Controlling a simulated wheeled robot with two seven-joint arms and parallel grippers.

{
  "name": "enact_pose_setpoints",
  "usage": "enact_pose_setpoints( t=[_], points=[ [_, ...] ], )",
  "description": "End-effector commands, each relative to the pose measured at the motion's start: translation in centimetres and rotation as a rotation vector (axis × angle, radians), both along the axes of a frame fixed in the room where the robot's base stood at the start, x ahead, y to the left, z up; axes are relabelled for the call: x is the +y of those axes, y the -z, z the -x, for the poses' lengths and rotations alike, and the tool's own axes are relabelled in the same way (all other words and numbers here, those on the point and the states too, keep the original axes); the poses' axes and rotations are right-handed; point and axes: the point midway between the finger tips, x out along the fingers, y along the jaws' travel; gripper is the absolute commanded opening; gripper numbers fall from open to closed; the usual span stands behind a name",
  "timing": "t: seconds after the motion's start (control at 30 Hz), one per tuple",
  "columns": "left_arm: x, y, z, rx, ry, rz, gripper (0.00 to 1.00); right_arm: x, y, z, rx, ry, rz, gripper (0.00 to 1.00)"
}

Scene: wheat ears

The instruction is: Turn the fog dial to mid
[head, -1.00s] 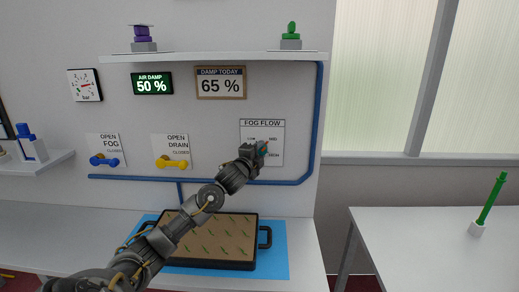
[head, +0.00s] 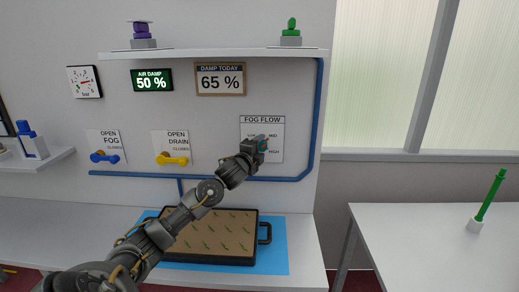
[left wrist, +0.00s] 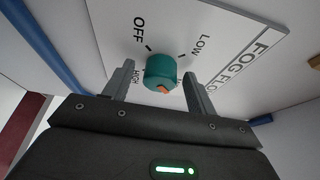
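The fog dial (left wrist: 159,68) is a teal round knob with an orange pointer mark, on the white FOG FLOW panel (left wrist: 115,20). In the left wrist view, OFF and LOW lie above the knob and HIGH lies below left. The MID label is mostly hidden behind a finger. The orange mark faces down, on the MID and HIGH side; I cannot tell its exact setting. My left gripper (left wrist: 160,82) has one finger on each side of the knob, with gaps showing. In the head view, the left gripper (head: 261,145) covers part of the panel (head: 275,124). My right gripper is out of view.
A blue pipe (head: 317,120) runs right of and below the panel. The yellow drain lever (head: 172,160) and blue fog lever (head: 104,158) are to the left. A dark tray (head: 210,260) lies below on the bench. A shelf (head: 215,54) is above.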

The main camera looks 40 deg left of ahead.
Motion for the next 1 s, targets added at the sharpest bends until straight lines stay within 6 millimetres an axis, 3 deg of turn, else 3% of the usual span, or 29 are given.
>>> enact_pose_setpoints(
  t=[0.27,0.7,1.0],
  points=[
    [-0.1,0.1,0.5,0.000,0.000,0.000,0.57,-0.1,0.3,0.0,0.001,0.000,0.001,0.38],
    [-2.1,0.3,8.1,0.001,0.002,-0.004,0.57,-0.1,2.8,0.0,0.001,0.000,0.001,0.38],
    [-2.7,0.0,10.4,0.000,0.000,0.000,0.57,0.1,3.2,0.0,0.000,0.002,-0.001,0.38]
  ],
)
